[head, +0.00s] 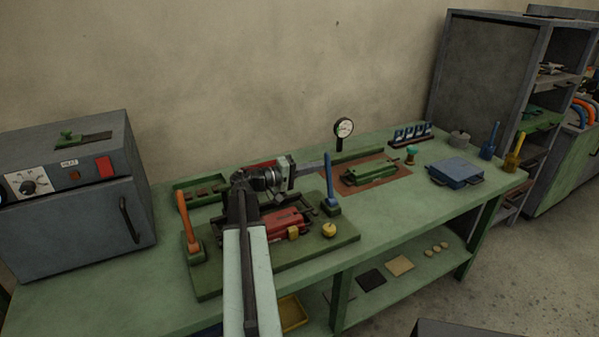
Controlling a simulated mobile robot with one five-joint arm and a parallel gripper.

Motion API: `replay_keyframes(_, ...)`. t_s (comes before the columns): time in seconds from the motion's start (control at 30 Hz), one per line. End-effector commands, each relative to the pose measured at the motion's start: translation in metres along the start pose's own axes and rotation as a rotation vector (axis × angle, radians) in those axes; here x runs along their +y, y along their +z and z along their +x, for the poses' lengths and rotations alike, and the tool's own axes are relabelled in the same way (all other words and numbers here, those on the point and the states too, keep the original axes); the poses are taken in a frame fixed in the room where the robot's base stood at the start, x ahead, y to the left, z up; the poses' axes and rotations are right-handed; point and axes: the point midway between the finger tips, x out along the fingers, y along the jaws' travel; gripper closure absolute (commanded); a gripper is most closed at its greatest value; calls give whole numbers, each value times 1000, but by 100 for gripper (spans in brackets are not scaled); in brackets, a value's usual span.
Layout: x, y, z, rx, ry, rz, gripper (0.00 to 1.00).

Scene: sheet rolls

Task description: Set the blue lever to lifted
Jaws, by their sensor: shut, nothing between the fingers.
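The blue lever (331,182) stands nearly upright, leaning slightly left at its top, on a dark green base at the right part of a green fixture plate. My gripper (316,167) is shut and empty, reaching from the left. Its fingertips are at the upper part of the lever in the picture; I cannot tell whether they touch it. The lever's handle is mostly in view.
An orange lever (188,220) stands at the plate's left end. A red block (288,221) and a yellow knob (329,230) sit on the plate (344,238). A dial gauge (344,128) stands behind.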

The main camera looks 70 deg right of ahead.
Motion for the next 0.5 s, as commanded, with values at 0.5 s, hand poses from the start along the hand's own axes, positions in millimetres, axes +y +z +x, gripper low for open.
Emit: replay_keyframes(0.5, -1, 42, 22, -8, -3, 0, 100)
